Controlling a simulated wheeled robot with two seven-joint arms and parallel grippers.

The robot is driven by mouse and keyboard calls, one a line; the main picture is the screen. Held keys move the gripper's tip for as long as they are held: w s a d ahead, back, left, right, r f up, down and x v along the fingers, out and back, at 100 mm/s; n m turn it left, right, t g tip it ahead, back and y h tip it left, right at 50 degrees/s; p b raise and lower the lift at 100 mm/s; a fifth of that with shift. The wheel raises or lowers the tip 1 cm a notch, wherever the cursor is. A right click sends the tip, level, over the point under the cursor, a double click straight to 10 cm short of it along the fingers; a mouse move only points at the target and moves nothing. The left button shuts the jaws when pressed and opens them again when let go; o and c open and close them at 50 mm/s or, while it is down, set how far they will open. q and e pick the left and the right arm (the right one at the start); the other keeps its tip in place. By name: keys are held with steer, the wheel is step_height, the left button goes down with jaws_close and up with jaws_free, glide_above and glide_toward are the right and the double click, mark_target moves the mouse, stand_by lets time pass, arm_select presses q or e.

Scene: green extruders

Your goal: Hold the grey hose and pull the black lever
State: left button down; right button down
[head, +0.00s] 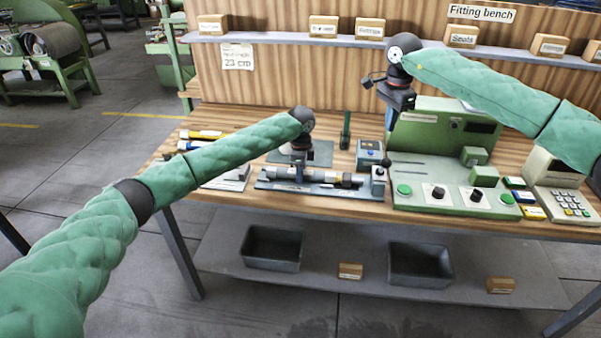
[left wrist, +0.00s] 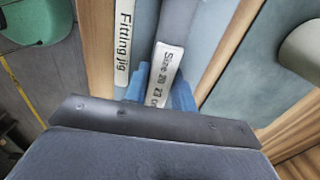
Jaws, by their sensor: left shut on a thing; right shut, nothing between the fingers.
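The grey hose (head: 327,176) lies along the fitting jig (head: 330,190) on the bench. My left gripper (head: 299,172) reaches down over the hose and is shut on it. In the left wrist view, the blue fingertips sit on either side of the grey hose (left wrist: 172,50), beside a size label. The black lever (head: 386,162) stands at the right end of the jig, its round black knob on top. My right gripper (head: 391,122) is shut and empty, above and apart from the lever, in front of the green machine.
A small blue-grey device (head: 370,153) stands just behind the lever. The green control machine (head: 450,195) with buttons and knobs is close on the right. A dark green upright object (head: 345,130) stands behind the jig. A shelf (head: 380,42) with labelled blocks runs above.

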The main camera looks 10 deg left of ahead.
steer(key=shift+r, duration=0.5)
arm_select(q)
steer(key=c, duration=1.1)
jaws_free()
steer(key=shift+r, duration=0.15)
step_height(320, 180, up, 12)
steer(key=shift+f, duration=0.15)
